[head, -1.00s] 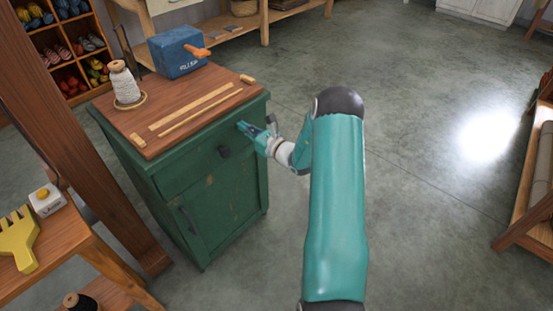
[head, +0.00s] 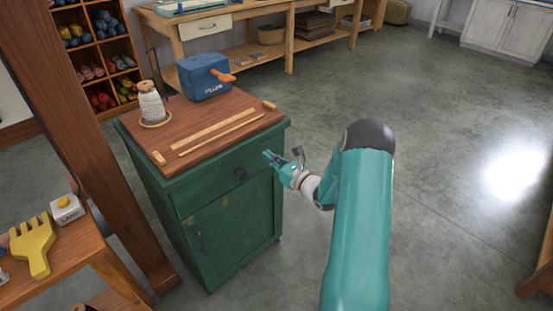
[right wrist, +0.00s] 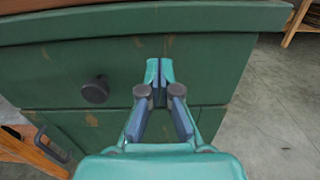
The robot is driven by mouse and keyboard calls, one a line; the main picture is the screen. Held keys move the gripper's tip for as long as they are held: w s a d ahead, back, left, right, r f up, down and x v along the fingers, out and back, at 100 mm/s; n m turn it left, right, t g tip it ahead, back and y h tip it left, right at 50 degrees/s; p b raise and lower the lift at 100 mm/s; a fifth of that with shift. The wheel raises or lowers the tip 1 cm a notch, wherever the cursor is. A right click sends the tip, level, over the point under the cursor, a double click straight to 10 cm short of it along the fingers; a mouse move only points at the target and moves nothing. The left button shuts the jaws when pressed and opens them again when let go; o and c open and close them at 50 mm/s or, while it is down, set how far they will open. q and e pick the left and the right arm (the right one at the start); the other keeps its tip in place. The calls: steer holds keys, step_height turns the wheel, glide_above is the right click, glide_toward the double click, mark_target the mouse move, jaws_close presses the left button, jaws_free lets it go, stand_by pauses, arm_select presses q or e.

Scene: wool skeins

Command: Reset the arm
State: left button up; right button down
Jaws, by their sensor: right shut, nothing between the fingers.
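My right arm comes in from the lower right of the head view. Its gripper (head: 268,156) is shut and empty, in front of the right part of a green cabinet (head: 232,225). In the right wrist view the gripper (right wrist: 156,64) points at the cabinet's drawer front (right wrist: 205,65), to the right of the round dark drawer knob (right wrist: 95,90). The knob also shows in the head view (head: 240,174). The drawer looks closed. I cannot tell whether the fingertips touch the cabinet. My left gripper is not in view.
On the cabinet's wooden top (head: 190,140) are a blue box with an orange handle (head: 205,78), a yarn cone (head: 151,103) and wooden strips (head: 212,129). A wooden post (head: 90,150) and a table with a yellow comb (head: 34,245) are left. The floor at right is clear.

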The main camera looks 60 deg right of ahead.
steer(key=v, duration=1)
steer(key=w+a+f+n+g+y, duration=0.1)
steer(key=a+f+n+g+y, duration=0.3)
steer(key=a, duration=0.6)
steer(key=w+a+f+n+g+y, duration=0.1)
steer(key=a+f+n+y, duration=0.3)
steer(key=a, duration=0.5)
steer(key=w+a+f+n+g+y, duration=0.25)
steer(key=a+f+y, duration=0.3)
steer(key=a, duration=0.45)
steer(key=s+a+f+n+g+h, duration=0.4)
steer(key=s+a+f+n+g, duration=0.8)
steer(key=n, duration=0.9)
steer(key=w+a+r+n+t, duration=0.1)
steer(key=w+a+n+t, duration=0.25)
steer(key=a+n, duration=0.25)
step_height(320, 180, up, 19)
steer(key=p, duration=1.9)
steer(key=shift+w+d+g, duration=0.2)
steer(key=shift+w+g, duration=0.1)
steer(key=shift+w, duration=0.15)
steer(key=shift+f, duration=0.1)
